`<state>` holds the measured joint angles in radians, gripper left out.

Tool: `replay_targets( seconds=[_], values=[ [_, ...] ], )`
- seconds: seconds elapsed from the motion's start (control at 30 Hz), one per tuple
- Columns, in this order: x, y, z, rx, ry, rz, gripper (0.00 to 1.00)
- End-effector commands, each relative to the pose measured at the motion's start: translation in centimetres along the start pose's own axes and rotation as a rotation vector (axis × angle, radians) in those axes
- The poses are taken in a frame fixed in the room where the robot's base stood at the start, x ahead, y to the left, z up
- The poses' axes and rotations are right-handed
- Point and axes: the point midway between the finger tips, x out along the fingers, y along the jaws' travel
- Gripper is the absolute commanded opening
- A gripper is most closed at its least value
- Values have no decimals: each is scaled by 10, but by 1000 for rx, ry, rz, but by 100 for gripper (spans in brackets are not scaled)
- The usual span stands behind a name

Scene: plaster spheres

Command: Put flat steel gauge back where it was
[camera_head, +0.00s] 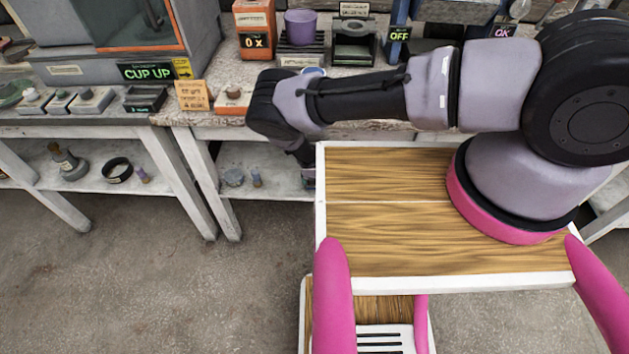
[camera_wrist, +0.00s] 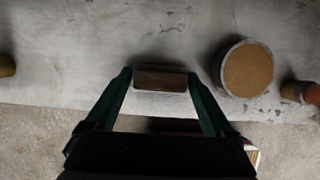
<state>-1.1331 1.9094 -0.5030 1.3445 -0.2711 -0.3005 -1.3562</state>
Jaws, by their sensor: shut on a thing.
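In the wrist view my gripper (camera_wrist: 161,82) has its two dark green fingers closed on the ends of a flat, dark brownish rectangular piece (camera_wrist: 161,79), which I take to be the flat steel gauge. It is over the front part of the grey lower shelf (camera_wrist: 110,45); I cannot tell whether it touches the shelf. In the head view my arm reaches down in front of the bench, and my gripper (camera_head: 308,175) is low at shelf height, partly behind the edge of my wooden deck. The gauge cannot be made out there.
A round tan-topped container (camera_wrist: 248,70) stands close right of the fingers. An orange-brown thing (camera_wrist: 305,92) is farther right, and a brown one (camera_wrist: 6,66) at the far left. The shelf between is bare. In the head view the benchtop (camera_head: 215,85) overhangs the shelf.

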Motion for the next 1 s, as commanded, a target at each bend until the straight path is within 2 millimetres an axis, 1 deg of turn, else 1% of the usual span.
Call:
replay_targets(
  seconds=[0.07, 0.1, 0.33, 0.43, 0.53, 0.7, 0.8, 0.9, 1.0],
  values=[
    [2, 0, -1, -1, 0, 0, 43],
    [2, 0, -1, 0, 0, 0, 100],
    [1, 0, -1, 0, 0, 0, 100],
    [-4, 1, 1, 0, -1, 1, 100],
    [-18, 1, 1, -1, 0, 0, 100],
    [-48, 1, 0, -2, 0, 0, 100],
    [-62, 0, 1, 0, 0, -1, 100],
    [-72, 1, 1, 0, 0, 0, 100],
    [-76, 0, 0, 0, 0, 1, 100]
  ],
)
